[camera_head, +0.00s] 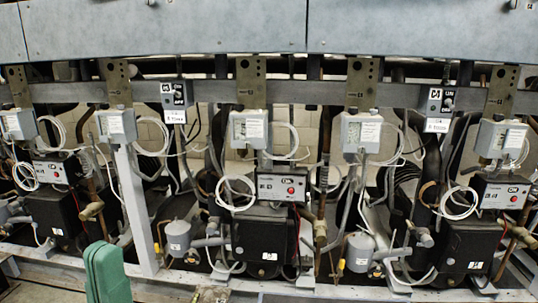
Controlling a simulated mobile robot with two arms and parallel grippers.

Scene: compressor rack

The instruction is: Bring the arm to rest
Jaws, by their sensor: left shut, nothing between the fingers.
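My left gripper (104,252) shows as a green, blunt upright shape at the bottom left edge of the head view. It is shut and holds nothing. It stands in front of the lower rail of the compressor rack (148,215), apart from the switches and boxes above it as far as I can see. The rest of the left arm is cut off by the bottom edge. My right gripper is not in view.
Several black compressors (262,237) with hoses and loose white cables (236,194) fill the rack. Grey control boxes (248,130) and toggle switches (178,94) hang from the upper rail. A grey panel (165,27) runs along the top.

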